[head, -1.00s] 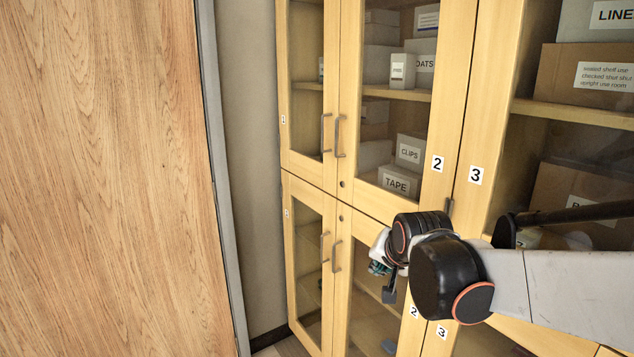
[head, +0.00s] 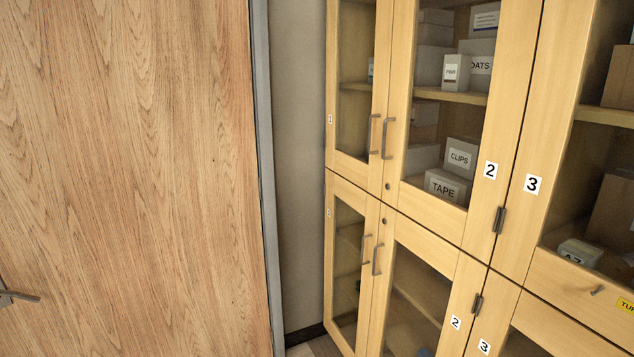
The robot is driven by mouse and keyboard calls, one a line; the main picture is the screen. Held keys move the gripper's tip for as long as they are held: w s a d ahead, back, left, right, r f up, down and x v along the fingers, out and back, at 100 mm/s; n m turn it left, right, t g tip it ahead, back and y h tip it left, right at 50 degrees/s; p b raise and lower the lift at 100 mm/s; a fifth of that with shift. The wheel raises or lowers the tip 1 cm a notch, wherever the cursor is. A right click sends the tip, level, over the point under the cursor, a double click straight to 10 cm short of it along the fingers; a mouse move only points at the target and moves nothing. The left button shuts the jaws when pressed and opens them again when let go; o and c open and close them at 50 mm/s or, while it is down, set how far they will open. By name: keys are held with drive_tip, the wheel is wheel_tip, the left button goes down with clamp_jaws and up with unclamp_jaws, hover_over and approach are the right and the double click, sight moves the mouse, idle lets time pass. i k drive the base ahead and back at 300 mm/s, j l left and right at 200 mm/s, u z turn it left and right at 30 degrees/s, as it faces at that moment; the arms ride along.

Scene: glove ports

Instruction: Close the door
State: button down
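A large wood-grain door (head: 130,170) fills the left of the head view. A metal lever handle (head: 18,297) shows on it at the lower left edge of the picture. A grey upright strip (head: 266,180) runs along the door's right side. The door's far left side is out of the picture, and I cannot tell how far it stands open. My gripper is not in view now.
A tall light-wood cabinet (head: 512,150) with glass-fronted doors numbered 1, 2 and 3 stands on the right. Its doors 1 and 2 look shut. Labelled boxes (head: 447,187) sit inside. A narrow strip of wall (head: 300,180) separates cabinet and wooden door.

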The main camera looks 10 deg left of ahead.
sight(131, 195)
drive_tip(key=u, duration=1.6)
